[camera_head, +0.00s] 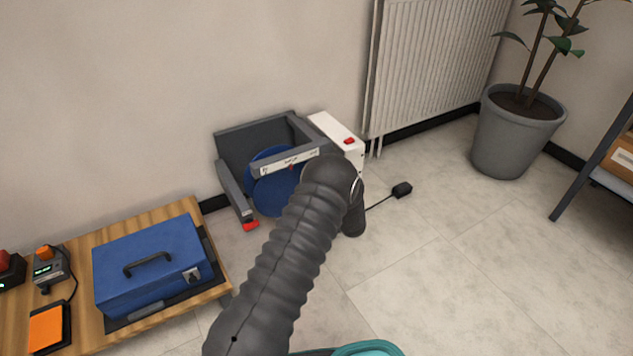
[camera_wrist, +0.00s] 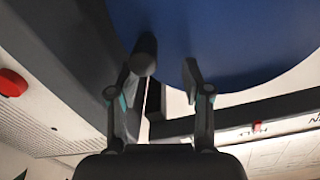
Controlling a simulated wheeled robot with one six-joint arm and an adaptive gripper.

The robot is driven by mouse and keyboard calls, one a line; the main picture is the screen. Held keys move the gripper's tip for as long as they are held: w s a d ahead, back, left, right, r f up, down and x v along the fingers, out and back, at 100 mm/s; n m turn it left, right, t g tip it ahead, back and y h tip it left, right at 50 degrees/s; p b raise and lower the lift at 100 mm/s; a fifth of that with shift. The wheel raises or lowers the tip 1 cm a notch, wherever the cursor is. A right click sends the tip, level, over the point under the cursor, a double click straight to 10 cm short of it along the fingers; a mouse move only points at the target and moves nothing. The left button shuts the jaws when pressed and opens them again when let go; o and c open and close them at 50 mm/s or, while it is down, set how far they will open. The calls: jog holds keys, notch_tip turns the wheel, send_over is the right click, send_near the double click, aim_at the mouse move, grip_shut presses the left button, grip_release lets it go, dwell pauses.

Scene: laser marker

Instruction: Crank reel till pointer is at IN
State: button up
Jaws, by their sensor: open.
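The reel (camera_head: 272,193) is a blue disc in a dark grey frame against the wall. It fills the top of the wrist view (camera_wrist: 230,40). A dark rounded knob (camera_wrist: 144,52), apparently the crank handle, stands out from the disc. My gripper (camera_wrist: 160,72) is open in front of the disc, with the knob close by its left fingertip; I cannot tell whether they touch. The white scale strip (camera_head: 285,166) carries a small red pointer (camera_wrist: 257,127). In the wrist view, upside-down lettering that seems to read IN lies right of the pointer. My arm hides part of the reel in the head view.
A white box (camera_head: 325,127) with a red button (camera_head: 349,141) adjoins the frame. A wooden table (camera_head: 185,217) with a blue case (camera_head: 150,265) stands at left. A radiator (camera_head: 435,60) and potted plant (camera_head: 515,130) are behind at right. The floor at right is mostly clear.

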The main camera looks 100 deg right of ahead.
jog(key=v, duration=1.1)
jog(key=shift+a, duration=0.25)
jog(key=shift+c, duration=0.2)
